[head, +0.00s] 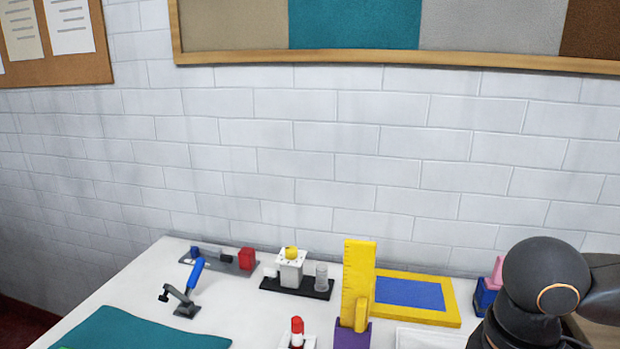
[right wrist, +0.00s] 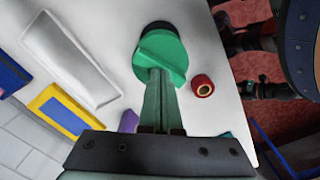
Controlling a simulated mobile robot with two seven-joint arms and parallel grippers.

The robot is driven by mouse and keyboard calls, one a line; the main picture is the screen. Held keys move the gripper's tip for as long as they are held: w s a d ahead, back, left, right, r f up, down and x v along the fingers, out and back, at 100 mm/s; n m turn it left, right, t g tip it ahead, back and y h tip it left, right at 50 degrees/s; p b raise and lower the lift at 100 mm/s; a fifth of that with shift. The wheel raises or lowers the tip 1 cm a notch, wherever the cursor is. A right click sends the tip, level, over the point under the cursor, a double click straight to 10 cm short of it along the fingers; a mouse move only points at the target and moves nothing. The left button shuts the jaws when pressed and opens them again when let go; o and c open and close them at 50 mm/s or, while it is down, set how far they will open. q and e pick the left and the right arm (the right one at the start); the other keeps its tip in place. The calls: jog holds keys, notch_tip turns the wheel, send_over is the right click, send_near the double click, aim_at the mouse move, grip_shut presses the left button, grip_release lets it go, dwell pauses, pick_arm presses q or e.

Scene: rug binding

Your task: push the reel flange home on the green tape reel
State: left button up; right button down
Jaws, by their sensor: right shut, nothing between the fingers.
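In the right wrist view a green round piece (right wrist: 174,52) with a raised ridge lies on the white table, with a dark round part showing at its far edge. I take it for the green tape reel with its flange; I cannot tell the two apart or whether a gap stands between them. My right gripper (right wrist: 160,76) is shut and empty, its fingertips over or against the near side of the green piece; contact is unclear. The head view shows neither the reel nor my right fingers. My left gripper is out of view.
A red roll (right wrist: 203,86) stands close to the right of the green piece. A white tray (right wrist: 70,58) and a yellow-framed blue pad (head: 410,292) lie nearby. A yellow upright ruler (head: 357,275), a red-capped bottle (head: 297,330) and a blue-handled clamp (head: 190,285) stand on the table.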

jog(key=shift+f, duration=0.2)
dwell(0.6)
jog(key=shift+r, duration=0.1)
jog(key=shift+r+p, duration=0.8)
jog(key=shift+r, duration=0.8)
